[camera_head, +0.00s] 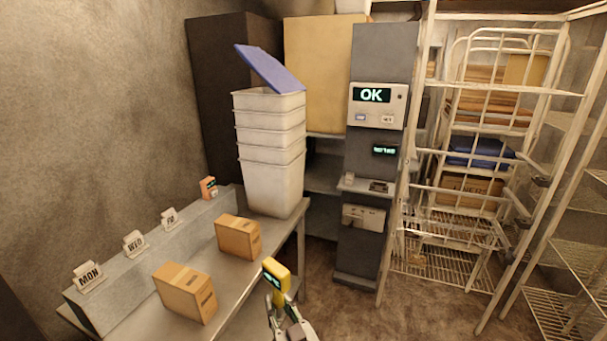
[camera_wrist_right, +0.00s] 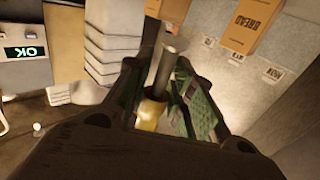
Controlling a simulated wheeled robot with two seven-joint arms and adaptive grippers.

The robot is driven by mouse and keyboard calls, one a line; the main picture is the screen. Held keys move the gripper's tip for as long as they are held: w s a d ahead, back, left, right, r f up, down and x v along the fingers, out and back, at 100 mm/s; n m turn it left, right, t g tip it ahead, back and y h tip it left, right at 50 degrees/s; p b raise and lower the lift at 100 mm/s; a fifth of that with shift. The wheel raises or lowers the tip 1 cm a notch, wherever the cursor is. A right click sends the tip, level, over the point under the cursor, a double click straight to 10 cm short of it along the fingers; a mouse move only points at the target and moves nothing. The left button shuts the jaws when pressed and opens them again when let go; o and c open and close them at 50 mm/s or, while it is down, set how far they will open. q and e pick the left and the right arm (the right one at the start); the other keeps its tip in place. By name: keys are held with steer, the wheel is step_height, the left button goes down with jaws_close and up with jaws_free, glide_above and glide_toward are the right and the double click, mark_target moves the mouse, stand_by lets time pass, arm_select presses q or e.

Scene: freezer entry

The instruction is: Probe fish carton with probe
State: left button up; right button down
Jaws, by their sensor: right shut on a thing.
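My right gripper (camera_head: 284,304) is shut on a yellow probe (camera_head: 276,274) with a small dark display, beside the table's right edge. In the right wrist view, the probe's grey metal shaft (camera_wrist_right: 165,68) sticks out between the fingers of the gripper (camera_wrist_right: 165,100). Two brown cartons stand on the table: a near one (camera_head: 185,292) and a far one (camera_head: 238,237). The near carton reads BREAD in the right wrist view (camera_wrist_right: 252,24). The far carton's label is not readable. The probe is apart from both cartons. My left gripper is not in view.
The metal table (camera_head: 230,280) has day tags such as MON (camera_head: 88,277) on a ledge. Stacked white tubs (camera_head: 272,185) with a tilted blue lid stand at its far end. A grey post (camera_head: 370,240) has a panel (camera_head: 378,105) reading OK. Wire racks (camera_head: 450,240) stand right.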

steer(key=shift+s+a+r+n+y, duration=0.2)
steer(key=shift+a+r, duration=0.1)
steer(key=shift+r, duration=0.3)
steer(key=shift+s+a+r+n+y, duration=0.15)
steer(key=shift+a+r+y, duration=0.1)
steer(key=shift+r, duration=0.3)
steer(key=w+d+f+m+t+h, duration=0.1)
steer(key=w+d+m+h, duration=0.15)
steer(key=d, duration=0.65)
steer(key=w+d+f+m+t+h, duration=0.15)
steer(key=w+d, duration=0.25)
steer(key=d, duration=0.5)
steer(key=s+d+f+m+h, duration=0.2)
steer(key=s+d+f+h, duration=0.2)
steer(key=d+f, duration=0.6)
steer(key=shift+s+d+h, duration=0.4)
steer(key=shift+d+h, duration=0.25)
steer(key=shift+d, duration=0.25)
